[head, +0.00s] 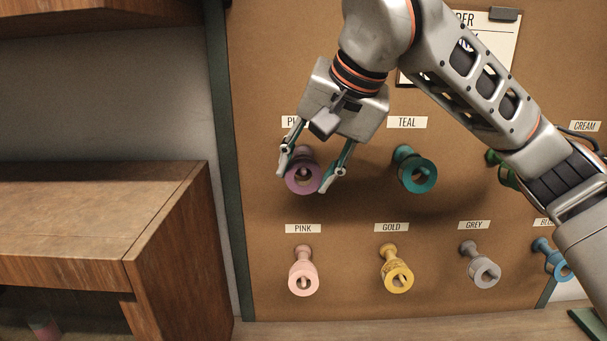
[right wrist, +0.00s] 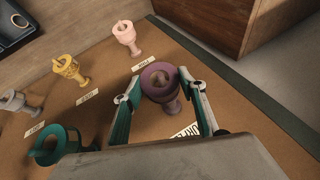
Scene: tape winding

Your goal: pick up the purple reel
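The purple reel (head: 304,179) hangs on a peg of the brown board, under a label that my gripper partly covers. My right gripper (head: 308,184) is around it, with one finger on each side. In the right wrist view the purple reel (right wrist: 159,83) stands between the two spread fingers of the right gripper (right wrist: 160,88). A small gap shows on each side there, so the fingers look open and not closed on the reel. My left gripper is in neither view.
A teal reel (head: 416,175) hangs to the right of the purple one. Below are pink (head: 303,279), gold (head: 397,276), grey (head: 483,270) and blue (head: 557,264) reels. A wooden cabinet (head: 175,250) stands at the left. A clipboard (head: 490,35) hangs at upper right.

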